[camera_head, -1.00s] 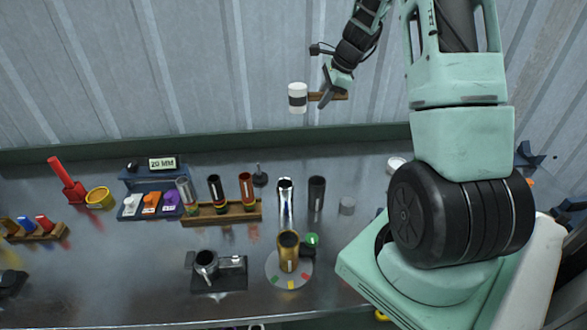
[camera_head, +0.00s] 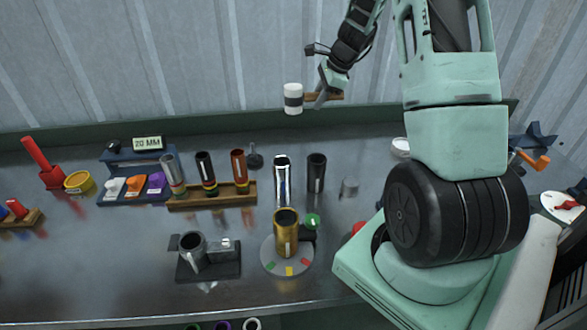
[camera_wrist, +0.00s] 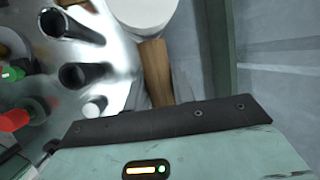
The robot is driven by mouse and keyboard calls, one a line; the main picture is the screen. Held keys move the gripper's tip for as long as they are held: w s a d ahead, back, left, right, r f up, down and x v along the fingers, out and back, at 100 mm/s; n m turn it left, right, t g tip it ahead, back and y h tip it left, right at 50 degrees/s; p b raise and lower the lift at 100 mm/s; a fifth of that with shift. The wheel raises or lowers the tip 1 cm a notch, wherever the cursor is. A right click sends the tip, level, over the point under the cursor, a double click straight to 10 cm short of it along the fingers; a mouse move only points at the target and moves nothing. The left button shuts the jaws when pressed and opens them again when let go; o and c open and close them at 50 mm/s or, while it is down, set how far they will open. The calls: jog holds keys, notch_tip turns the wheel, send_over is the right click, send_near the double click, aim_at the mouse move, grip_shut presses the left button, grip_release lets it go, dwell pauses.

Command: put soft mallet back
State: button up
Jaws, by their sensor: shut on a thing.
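The soft mallet has a white head (camera_head: 293,98) with a dark band and a short brown wooden handle (camera_head: 322,98). My gripper (camera_head: 323,97) is shut on the handle and holds the mallet in the air above the back of the bench, in front of the corrugated wall. The head points left in the head view. In the wrist view the white head (camera_wrist: 143,12) is at the top, cut off by the frame edge, and the wooden handle (camera_wrist: 156,72) runs down to my gripper. The fingertips are partly hidden.
The bench (camera_head: 110,255) carries a wooden rack (camera_head: 213,195) with several tubes, a chrome tube (camera_head: 282,180), a black tube (camera_head: 316,173), a gold tube on a round turntable (camera_head: 286,255), and a dark clamp fixture (camera_head: 207,260). A red holder (camera_head: 52,178) stands far left. The front-left bench is clear.

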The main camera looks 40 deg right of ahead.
notch_tip(320, 180, down, 17)
jog(key=shift+f+b, duration=0.1)
jog(key=shift+b, duration=0.65)
jog(key=shift+f, duration=0.15)
jog(key=o, duration=1)
